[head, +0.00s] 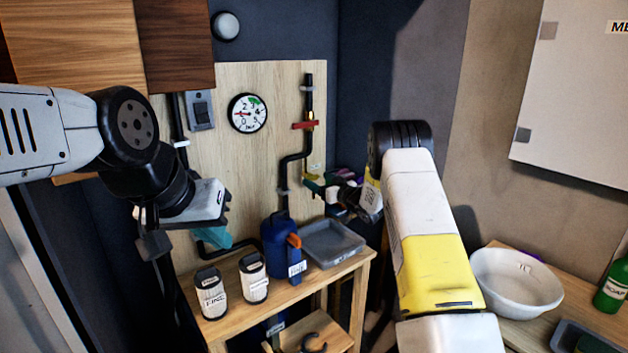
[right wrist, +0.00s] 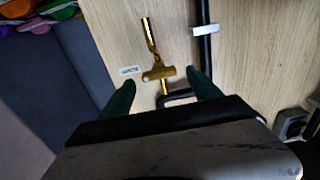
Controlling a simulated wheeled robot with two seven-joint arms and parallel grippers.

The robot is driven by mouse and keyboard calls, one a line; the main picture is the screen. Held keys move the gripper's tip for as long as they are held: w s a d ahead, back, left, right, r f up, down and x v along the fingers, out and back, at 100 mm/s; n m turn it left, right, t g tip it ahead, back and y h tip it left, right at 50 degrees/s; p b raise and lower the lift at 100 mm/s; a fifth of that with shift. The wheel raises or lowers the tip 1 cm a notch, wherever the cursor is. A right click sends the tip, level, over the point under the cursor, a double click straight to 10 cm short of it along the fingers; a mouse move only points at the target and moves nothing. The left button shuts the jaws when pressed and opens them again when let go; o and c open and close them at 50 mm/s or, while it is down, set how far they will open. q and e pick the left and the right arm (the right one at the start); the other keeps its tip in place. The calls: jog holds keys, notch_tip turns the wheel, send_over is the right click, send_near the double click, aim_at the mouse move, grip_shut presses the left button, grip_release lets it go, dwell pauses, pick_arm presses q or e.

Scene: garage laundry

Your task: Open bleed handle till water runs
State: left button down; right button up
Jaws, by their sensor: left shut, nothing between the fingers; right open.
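A brass bleed valve (right wrist: 158,73) with a thin brass handle (right wrist: 148,34) is on the wooden board in the right wrist view. A small label (right wrist: 130,70) is beside it. My right gripper (right wrist: 160,92) is open, its green fingers on either side of the valve's lower part in that view; contact cannot be told. In the head view the right gripper (head: 318,186) is at the board's right edge, partly hiding the valve. My left gripper (head: 213,240) is shut and empty, above the bench at left. No running water is visible.
A red-handled valve (head: 305,125) is on the black pipe, right of a round gauge (head: 247,113). A grey tray (head: 334,243), blue jug (head: 279,248) and two filter cartridges (head: 211,293) stand on the bench. A white basin (head: 515,283) is at right.

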jog(key=shift+x, duration=1.1)
jog(key=shift+c, duration=0.4)
jog(key=c, duration=1.3)
jog(key=shift+n, duration=0.4)
jog(key=n, duration=0.5)
jog(key=shift+s+n, duration=0.1)
jog(key=shift+n, duration=0.6)
